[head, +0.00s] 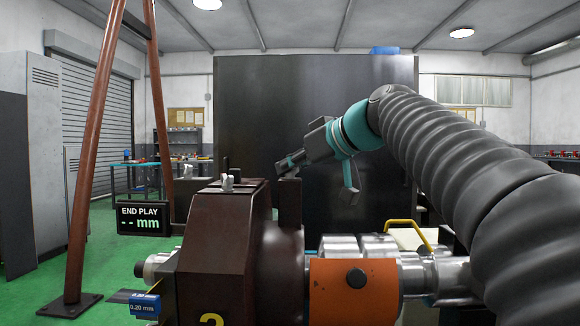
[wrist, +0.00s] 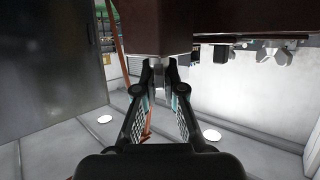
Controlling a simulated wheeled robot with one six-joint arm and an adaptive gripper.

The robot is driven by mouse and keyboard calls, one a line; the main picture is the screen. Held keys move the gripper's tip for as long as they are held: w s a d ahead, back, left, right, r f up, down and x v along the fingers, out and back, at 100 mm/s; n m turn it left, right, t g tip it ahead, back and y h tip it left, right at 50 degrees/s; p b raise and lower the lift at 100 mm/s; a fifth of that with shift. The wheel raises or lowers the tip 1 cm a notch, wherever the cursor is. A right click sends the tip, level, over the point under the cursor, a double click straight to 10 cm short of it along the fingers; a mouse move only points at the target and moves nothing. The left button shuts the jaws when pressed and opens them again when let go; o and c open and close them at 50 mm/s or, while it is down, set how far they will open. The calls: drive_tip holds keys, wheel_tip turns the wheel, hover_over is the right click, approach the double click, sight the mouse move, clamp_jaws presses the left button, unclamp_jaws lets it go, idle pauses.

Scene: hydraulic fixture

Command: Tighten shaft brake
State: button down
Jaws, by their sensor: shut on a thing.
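My gripper (head: 288,165) reaches in from the right in the head view, its fingers at the top of a dark upright piece (head: 290,205) beside the brown housing (head: 222,235). In the wrist view my gripper (wrist: 160,78) is shut on a small grey metal part (wrist: 160,82) just below a brown block (wrist: 185,22). Which part of the brake this is, I cannot tell. A silver shaft (head: 345,246) runs right from the housing. An orange block with a dark knob (head: 325,290) sits in front of the shaft. Pale wing-shaped pieces (head: 228,181) stand on the housing top.
A display (head: 143,219) reads "END PLAY -- mm". A blue gauge (head: 145,306) marked 0.20 mm lies at lower left. A brown frame leg (head: 92,170) stands at left. A yellow handle (head: 408,228) rises behind the shaft. A dark panel (head: 270,110) stands behind.

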drive_tip(key=c, duration=1.3)
unclamp_jaws()
drive_tip(key=v, duration=1.2)
